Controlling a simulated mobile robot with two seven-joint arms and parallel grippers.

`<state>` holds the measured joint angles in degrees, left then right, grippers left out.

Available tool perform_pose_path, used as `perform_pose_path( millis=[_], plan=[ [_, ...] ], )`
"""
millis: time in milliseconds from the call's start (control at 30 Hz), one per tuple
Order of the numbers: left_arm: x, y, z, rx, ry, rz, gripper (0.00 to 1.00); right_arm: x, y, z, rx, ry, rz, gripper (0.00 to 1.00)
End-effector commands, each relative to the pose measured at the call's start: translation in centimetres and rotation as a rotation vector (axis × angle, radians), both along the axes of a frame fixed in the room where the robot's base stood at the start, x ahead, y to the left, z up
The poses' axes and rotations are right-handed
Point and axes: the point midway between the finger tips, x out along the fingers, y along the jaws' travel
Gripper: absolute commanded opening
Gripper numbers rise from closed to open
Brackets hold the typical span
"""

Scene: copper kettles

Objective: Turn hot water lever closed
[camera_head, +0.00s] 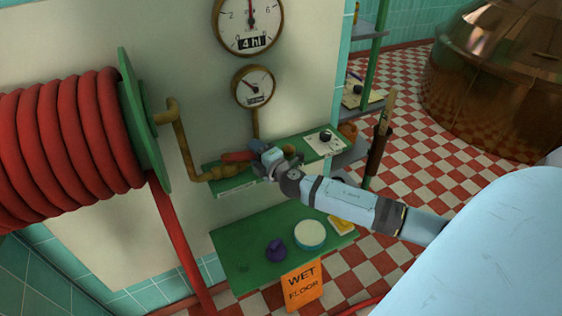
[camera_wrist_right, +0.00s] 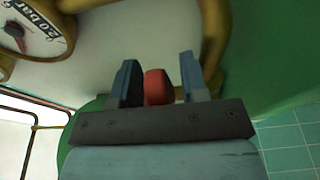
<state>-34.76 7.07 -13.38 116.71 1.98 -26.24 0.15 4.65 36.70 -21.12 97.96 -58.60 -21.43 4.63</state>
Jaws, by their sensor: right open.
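The red lever (camera_head: 238,156) sits on the brass pipe (camera_head: 222,172) on the wall, above the upper green shelf. My right gripper (camera_head: 262,153) is at the right end of this lever. In the right wrist view the red lever (camera_wrist_right: 157,88) stands between the two fingers of my right gripper (camera_wrist_right: 158,66). The fingers are open, with a gap showing on the right side of the lever; contact on the left is hard to tell. The gripper hides part of the lever and valve in the head view. My left gripper is not in view.
Two round gauges (camera_head: 248,22) (camera_head: 254,87) hang above. A red hose reel (camera_head: 70,140) is at left. The lower green shelf (camera_head: 240,245) holds a white round tin (camera_head: 310,234) and a purple object (camera_head: 276,249). An orange sign (camera_head: 303,286) hangs below. A copper kettle (camera_head: 500,80) stands at right.

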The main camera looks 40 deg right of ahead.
Motion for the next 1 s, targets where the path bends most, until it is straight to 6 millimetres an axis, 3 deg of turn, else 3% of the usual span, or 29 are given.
perform_pose_path(
  millis=[100,633,1000],
  plan=[
    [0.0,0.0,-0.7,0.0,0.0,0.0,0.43,-2.9,0.1,-0.6,0.001,0.007,0.001,0.4],
    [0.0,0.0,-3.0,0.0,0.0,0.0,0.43,-13.5,0.0,-0.6,0.002,0.007,-0.001,0.4],
    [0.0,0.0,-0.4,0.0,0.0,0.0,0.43,-16.9,3.7,-5.6,0.585,0.217,-0.04,0.4]
  ],
)
